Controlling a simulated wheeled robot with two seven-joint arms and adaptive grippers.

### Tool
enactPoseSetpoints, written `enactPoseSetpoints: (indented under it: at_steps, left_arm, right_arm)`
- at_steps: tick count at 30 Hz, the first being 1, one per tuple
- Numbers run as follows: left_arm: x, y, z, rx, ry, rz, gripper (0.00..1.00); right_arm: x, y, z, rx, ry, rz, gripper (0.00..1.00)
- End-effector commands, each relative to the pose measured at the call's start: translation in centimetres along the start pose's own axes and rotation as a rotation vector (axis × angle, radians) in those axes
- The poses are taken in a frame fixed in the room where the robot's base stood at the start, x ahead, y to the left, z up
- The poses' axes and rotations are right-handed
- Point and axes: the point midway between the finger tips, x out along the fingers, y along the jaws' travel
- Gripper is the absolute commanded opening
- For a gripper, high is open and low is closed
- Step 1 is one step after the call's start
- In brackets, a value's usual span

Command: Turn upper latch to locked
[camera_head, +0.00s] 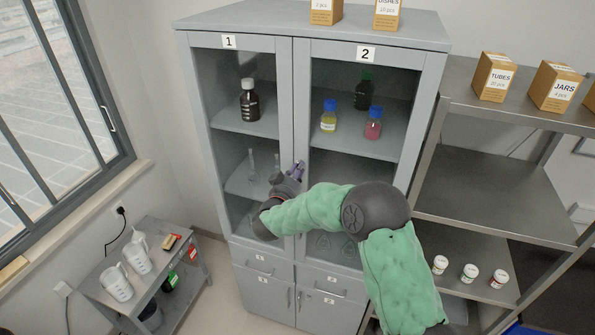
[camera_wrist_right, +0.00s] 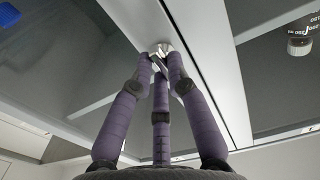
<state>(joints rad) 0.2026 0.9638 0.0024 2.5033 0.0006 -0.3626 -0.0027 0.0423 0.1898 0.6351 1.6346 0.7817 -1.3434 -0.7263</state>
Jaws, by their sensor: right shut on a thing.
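The grey cabinet (camera_head: 293,95) has two glass doors, marked 1 and 2, that appear closed. My right gripper (camera_head: 298,168) reaches across the front of the cabinet to the middle, where the two door frames meet. In the right wrist view, its purple fingers (camera_wrist_right: 161,58) close together on a small shiny metal latch (camera_wrist_right: 163,47) on the door frame. The fingertips cover part of the latch, so its exact angle is hard to tell. In the head view the latch is hidden by my fingers. My left gripper is not in view.
Bottles stand on shelves behind the glass, including a dark bottle (camera_head: 249,103) and a pink one (camera_head: 373,124). A metal rack (camera_head: 500,180) with boxes and jars stands at right. A small cart (camera_head: 165,285) with white jugs stands at left under the window.

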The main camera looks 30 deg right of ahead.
Motion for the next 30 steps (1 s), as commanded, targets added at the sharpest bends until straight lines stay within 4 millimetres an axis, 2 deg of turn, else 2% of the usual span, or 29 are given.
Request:
enactPoseSetpoints:
  at_steps: [4, 5, 6, 7, 20, 23, 30]
  left_arm:
    - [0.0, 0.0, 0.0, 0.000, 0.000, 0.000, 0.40]
    - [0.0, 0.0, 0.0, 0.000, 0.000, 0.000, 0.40]
    - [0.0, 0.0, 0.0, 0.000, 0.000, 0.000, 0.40]
    - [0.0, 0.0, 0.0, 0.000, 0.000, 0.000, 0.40]
    - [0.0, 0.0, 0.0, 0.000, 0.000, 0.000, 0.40]
    - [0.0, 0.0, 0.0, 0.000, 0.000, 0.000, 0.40]
    - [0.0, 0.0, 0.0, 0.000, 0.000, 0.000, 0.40]
  right_arm:
    - [-0.1, 0.0, 0.2, -0.003, -0.003, -0.001, 0.00]
    - [-0.1, 0.0, 0.2, -0.003, -0.003, -0.001, 0.23]
    - [-0.1, 0.0, 0.2, -0.003, -0.003, -0.001, 0.34]
    - [-0.1, 0.0, 0.2, -0.003, -0.003, -0.001, 0.41]
    - [-0.6, 0.0, 0.0, 0.000, 0.000, -0.001, 0.41]
    - [-1.8, -0.1, 0.0, 0.000, -0.002, -0.003, 0.41]
    - [-6.5, -0.1, 0.0, -0.001, -0.001, -0.004, 0.41]
